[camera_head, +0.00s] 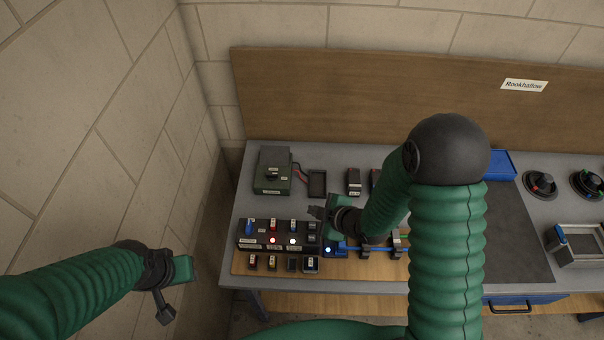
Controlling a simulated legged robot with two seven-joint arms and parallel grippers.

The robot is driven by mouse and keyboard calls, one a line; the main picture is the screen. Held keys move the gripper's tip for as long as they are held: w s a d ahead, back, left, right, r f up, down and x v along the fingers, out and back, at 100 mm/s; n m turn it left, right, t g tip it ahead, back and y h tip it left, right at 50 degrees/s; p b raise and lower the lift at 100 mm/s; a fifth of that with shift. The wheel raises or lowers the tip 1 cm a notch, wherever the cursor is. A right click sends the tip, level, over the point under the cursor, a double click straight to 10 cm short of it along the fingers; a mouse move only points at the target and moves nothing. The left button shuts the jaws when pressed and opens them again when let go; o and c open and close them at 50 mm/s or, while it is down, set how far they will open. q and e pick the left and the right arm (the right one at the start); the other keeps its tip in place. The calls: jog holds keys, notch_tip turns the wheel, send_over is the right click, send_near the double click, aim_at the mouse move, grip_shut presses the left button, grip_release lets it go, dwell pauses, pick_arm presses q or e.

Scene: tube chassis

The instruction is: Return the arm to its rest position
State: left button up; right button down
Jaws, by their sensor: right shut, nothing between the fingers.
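My right arm bends down from a dark round joint over the bench. Its gripper (317,212) is shut and empty, pointing left, just above the right end of a black rack (262,241). The rack has switches, one red light and one white light. My left gripper (165,309) hangs low at the left, in front of the stone wall and away from the bench.
A blue fixture (334,250) with a white light stands right of the rack. Small modules (292,264) sit in front on a wooden board. A green box (272,178) and a black tray (317,184) stand behind. A dark mat (515,245) lies bare at right.

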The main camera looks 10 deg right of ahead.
jog(key=shift+f, duration=0.1)
jog(key=s+d+f+m+g+h+b, duration=0.3)
jog(key=s+d+m+g+h+b, duration=0.1)
jog(key=s+m+b, duration=0.7)
jog(key=shift+s+d+m+g, duration=0.55)
jog(key=shift+d+m, duration=0.15)
jog(key=shift+m, duration=0.3)
jog(key=shift+s, duration=0.1)
